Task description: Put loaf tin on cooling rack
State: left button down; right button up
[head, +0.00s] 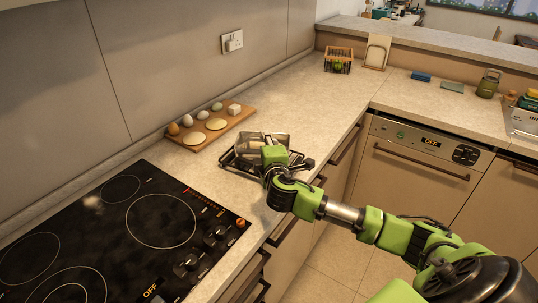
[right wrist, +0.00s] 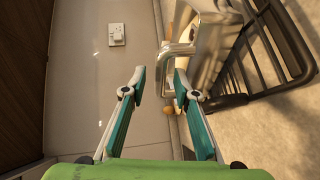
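The loaf tin (head: 250,146) is a grey metal box on the counter beyond the hob. It appears to rest on the black wire cooling rack (head: 231,161), but my right arm hides part of the contact. My right gripper (head: 272,156) is at the near right side of the tin, its fingertips mostly hidden in the head view. In the right wrist view its two fingers (right wrist: 160,76) stand apart with nothing clearly held. The tin (right wrist: 208,40) is just beyond the right finger there, beside the dark rack bars (right wrist: 298,62). My left gripper is out of view.
A wooden board (head: 211,129) with eggs and pale rounds lies behind the rack by the wall. The black hob (head: 130,235) is at the near left. A wire basket (head: 338,60) stands in the far corner. Counter is clear between rack and basket.

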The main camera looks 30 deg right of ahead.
jog(key=b+v, duration=0.1)
jog(key=v, duration=0.7)
jog(key=shift+s, duration=0.3)
jog(key=shift+a+r, duration=0.1)
